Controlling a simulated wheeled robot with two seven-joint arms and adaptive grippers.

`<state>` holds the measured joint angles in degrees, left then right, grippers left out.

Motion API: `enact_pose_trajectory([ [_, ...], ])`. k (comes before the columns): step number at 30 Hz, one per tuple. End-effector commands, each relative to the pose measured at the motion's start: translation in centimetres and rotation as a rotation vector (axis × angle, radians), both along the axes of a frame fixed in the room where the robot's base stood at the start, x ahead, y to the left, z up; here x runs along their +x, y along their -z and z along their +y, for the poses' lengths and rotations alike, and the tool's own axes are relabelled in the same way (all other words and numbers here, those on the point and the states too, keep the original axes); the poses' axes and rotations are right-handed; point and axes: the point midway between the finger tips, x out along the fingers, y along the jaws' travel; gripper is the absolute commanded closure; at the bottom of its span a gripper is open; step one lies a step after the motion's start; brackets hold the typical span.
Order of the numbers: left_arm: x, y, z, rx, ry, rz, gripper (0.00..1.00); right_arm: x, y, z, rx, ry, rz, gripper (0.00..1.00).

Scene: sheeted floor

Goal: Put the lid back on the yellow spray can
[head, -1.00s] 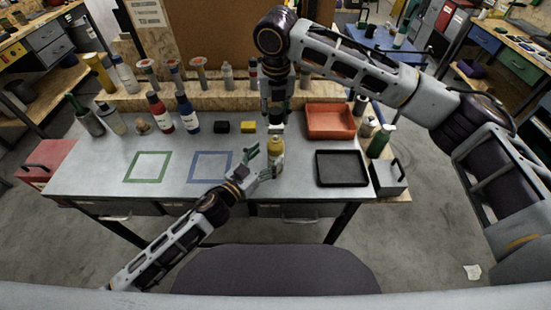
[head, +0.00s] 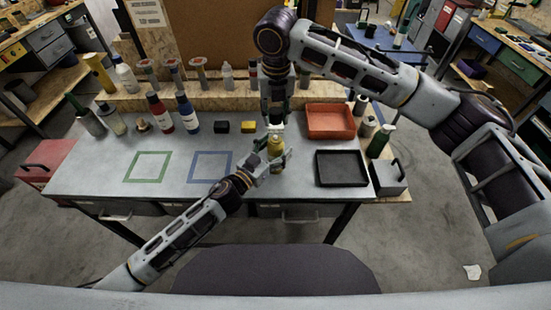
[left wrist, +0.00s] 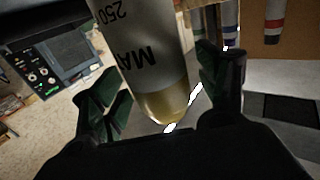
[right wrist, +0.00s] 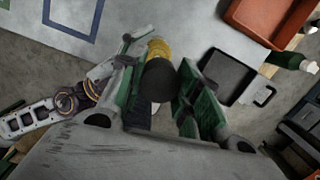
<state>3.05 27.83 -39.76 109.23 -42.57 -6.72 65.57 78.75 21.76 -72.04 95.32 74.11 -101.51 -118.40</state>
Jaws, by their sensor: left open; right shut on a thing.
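The yellow spray can (head: 275,148) stands upright near the front of the workbench. In the left wrist view the can (left wrist: 143,55) shows a pale label with dark lettering and a yellow end. My left gripper (head: 274,160) is open, with its fingers (left wrist: 160,95) on either side of the can. My right gripper (head: 275,118) is directly above the can, shut on the dark lid. In the right wrist view the lid (right wrist: 158,82) sits between the fingers (right wrist: 155,90), with the can's yellow top (right wrist: 158,48) just beyond it. I cannot tell whether lid and can touch.
A black tray (head: 341,183) and an orange bin (head: 331,136) are to the right. A yellow block (head: 248,127) and a black block (head: 221,127) lie behind left. Green and blue outlined squares mark clear bench at left. Several bottles line the back.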

Motion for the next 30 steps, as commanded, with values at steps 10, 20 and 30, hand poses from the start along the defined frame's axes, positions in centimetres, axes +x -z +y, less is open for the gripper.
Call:
enact_pose_trajectory([
  [10, 0.0, 0.0, 0.0, 0.000, 0.000, 0.000, 0.50, 0.0, 0.0, 0.0, 0.000, 0.000, 0.000, 0.75],
  [20, 0.0, 0.0, 0.0, 0.000, 0.000, 0.000, 0.93, 0.0, 0.0, 0.0, 0.000, 0.000, 0.000, 0.75],
  [30, 0.0, 0.0, 0.0, 0.000, 0.000, 0.000, 0.95, 0.0, 1.7, 0.0, 0.001, 0.000, 0.002, 0.75],
])
